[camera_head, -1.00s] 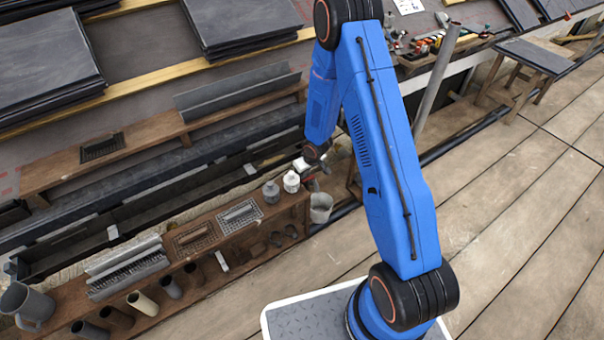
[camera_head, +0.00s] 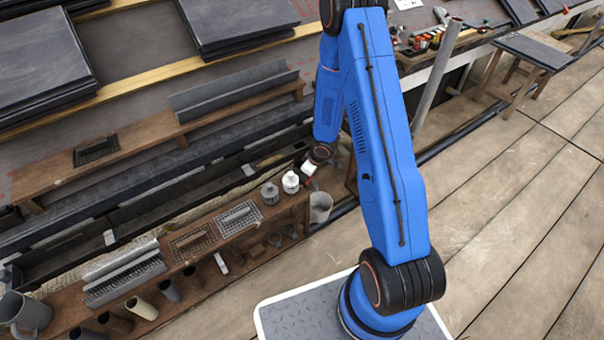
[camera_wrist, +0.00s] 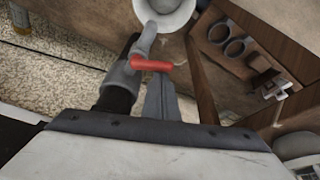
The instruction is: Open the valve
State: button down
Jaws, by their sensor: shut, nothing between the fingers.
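The valve is a small grey tap with a red lever handle (camera_wrist: 152,64). In the wrist view the lever lies roughly crosswise at the top of the grey tap body (camera_wrist: 120,76), and a dark pipe runs down from it. My gripper (camera_wrist: 160,82) is shut and empty, its grey fingers pointing at the lever from just below in the picture. I cannot tell whether they touch it. A pale bucket (camera_wrist: 172,10) is at the spout end. In the head view my gripper (camera_head: 311,182) is small, close above the bucket (camera_head: 320,207), and the valve is hard to make out.
In the wrist view, rings (camera_wrist: 235,47) lie on a wooden board at right. Open plank floor (camera_head: 500,210) spreads on the right.

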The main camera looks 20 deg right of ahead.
aim_at(312, 178)
jog(key=shift+s+d, duration=0.2)
jog(key=shift+s, duration=0.1)
jog(key=shift+s+d+n+g+y, duration=0.25)
jog(key=shift+d+n, duration=0.05)
jog(key=shift+n, duration=0.75)
jog(key=shift+s+d+n+g+y, duration=0.2)
jog(key=shift+d+n+g, duration=0.1)
jog(key=shift+n, duration=0.8)
jog(key=shift+s+d+n+g+y, duration=0.25)
jog(key=shift+n, duration=0.8)
jog(key=shift+s, duration=0.2)
jog(key=shift+s, duration=0.65)
